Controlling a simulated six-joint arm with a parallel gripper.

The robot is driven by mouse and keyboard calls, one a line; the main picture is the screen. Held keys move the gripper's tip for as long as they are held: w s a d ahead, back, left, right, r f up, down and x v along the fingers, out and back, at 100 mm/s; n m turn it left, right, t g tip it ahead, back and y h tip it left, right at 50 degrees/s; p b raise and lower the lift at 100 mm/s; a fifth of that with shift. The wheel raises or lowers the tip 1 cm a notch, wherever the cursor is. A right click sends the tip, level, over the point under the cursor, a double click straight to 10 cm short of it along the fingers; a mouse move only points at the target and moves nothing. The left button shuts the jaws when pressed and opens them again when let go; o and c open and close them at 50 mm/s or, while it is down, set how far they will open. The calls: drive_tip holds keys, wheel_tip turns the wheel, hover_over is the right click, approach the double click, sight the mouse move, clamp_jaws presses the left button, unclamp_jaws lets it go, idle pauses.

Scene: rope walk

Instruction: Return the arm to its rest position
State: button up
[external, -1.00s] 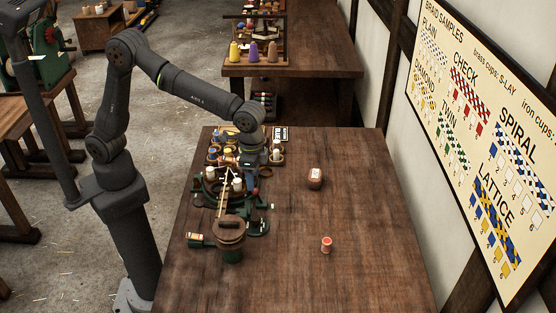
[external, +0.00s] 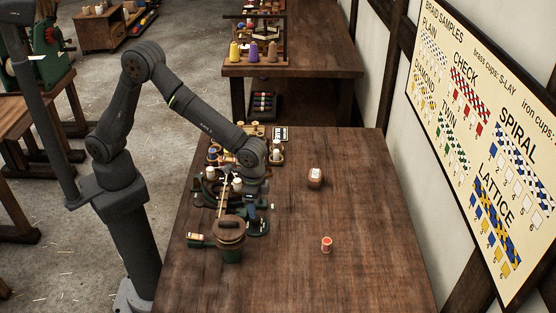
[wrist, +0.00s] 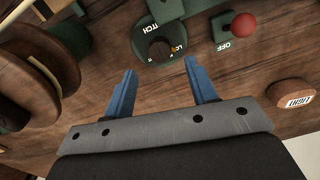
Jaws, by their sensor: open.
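My gripper (external: 254,198) is over the green rope machine on the table, near its dial end. In the wrist view its two blue fingers (wrist: 160,70) are apart with nothing between them. Just beyond the fingertips is a green dial plate (wrist: 180,47) marked "PITCH" and "LO". A lever with a red ball (wrist: 243,26) stands by an "OFF" label. The machine's wooden reel (external: 229,230) is left of and nearer the camera than my gripper. My wrist hides part of the machine in the external view.
The table (external: 330,210) is mostly clear on the right. Cups and bobbins crowd the machine's far side. A sample board (external: 490,150) hangs on the right wall.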

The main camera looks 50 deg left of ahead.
drive_tip(key=shift+f, duration=2.75)
drive_tip(key=shift+r, duration=0.1)
wheel_tip(320, 180, up, 18)
wheel_tip(320, 180, down, 18)
drive_tip(key=shift+r, duration=0.2)
drive_tip(key=shift+f, duration=0.35)
drive_tip(key=m, duration=0.4)
drive_tip(key=shift+r, duration=0.1)
drive_tip(key=m, duration=0.5)
drive_tip(key=shift+s+r, duration=0.1)
drive_tip(key=shift+r, duration=3.1)
